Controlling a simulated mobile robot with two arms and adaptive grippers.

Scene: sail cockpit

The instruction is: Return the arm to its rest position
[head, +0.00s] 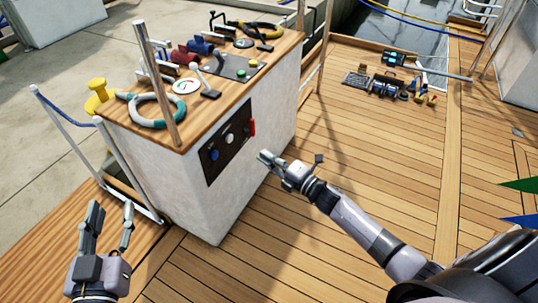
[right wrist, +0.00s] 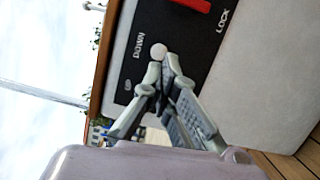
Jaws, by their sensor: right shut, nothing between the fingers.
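My right gripper (head: 265,158) is shut and empty. It hangs in the air to the right of the white console's front, and my right arm reaches in from the lower right. In the right wrist view the closed fingertips (right wrist: 163,62) point towards a black panel (right wrist: 150,30) on the console. A round white knob (right wrist: 158,51) appears just past the tips; I cannot tell whether they touch it. The panel carries the labels UP, DOWN and LOCK and a red lever (right wrist: 193,4). My left gripper (head: 112,208) is open and empty, at the lower left before the console.
Tools lie on the deck (head: 390,85) at the back right. The middle deck is clear.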

